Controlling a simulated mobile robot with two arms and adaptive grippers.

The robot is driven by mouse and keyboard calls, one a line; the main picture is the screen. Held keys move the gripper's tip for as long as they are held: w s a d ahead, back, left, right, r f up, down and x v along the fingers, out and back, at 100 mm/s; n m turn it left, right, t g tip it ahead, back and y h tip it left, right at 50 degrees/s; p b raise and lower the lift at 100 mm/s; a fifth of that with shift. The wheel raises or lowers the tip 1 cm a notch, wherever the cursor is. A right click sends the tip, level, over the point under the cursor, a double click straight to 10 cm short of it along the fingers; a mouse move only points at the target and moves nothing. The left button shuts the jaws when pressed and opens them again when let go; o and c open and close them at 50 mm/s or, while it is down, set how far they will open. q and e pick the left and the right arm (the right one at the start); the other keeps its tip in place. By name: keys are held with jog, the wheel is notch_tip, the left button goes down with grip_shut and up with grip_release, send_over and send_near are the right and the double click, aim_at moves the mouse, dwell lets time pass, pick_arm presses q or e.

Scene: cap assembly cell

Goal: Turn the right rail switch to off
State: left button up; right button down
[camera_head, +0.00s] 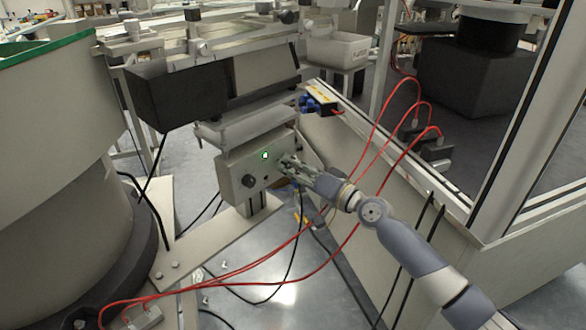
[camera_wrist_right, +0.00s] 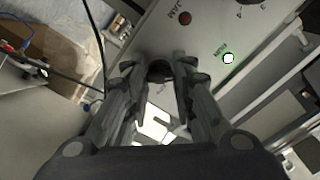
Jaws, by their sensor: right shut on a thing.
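The switch panel is the front of a light grey box (camera_head: 235,170) below the rail, at the middle of the head view. It carries a lit green lamp (camera_head: 265,155) and a black knob (camera_head: 248,181) at its left. My right gripper (camera_head: 287,164) is at the right part of the panel. In the right wrist view its two fingers (camera_wrist_right: 159,82) are closed around the sides of a dark round switch knob (camera_wrist_right: 160,70). The green lamp (camera_wrist_right: 228,58) is lit there too. The knob's pointer direction is hidden. My left gripper is in no view.
A large grey bowl feeder (camera_head: 50,150) stands at the left. Red cables (camera_head: 375,150) loop close to my right arm. A grey machine frame (camera_head: 430,200) lies to the right. A dark unlit red lamp (camera_wrist_right: 185,18) is on the panel.

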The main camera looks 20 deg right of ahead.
jog(key=m+p, duration=0.1)
jog(key=m, duration=0.2)
jog(key=shift+r+m, duration=0.1)
jog(key=shift+m, duration=0.2)
jog(key=m+p, duration=0.1)
jog(key=m, duration=0.2)
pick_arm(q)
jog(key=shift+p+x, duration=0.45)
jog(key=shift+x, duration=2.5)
pick_arm(e)
jog(key=shift+m, duration=0.8)
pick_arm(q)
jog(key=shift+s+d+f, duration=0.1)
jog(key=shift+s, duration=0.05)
pick_arm(e)
jog(key=c, duration=1.3)
grip_release()
jog(key=shift+s, duration=0.1)
jog(key=v, duration=1.2)
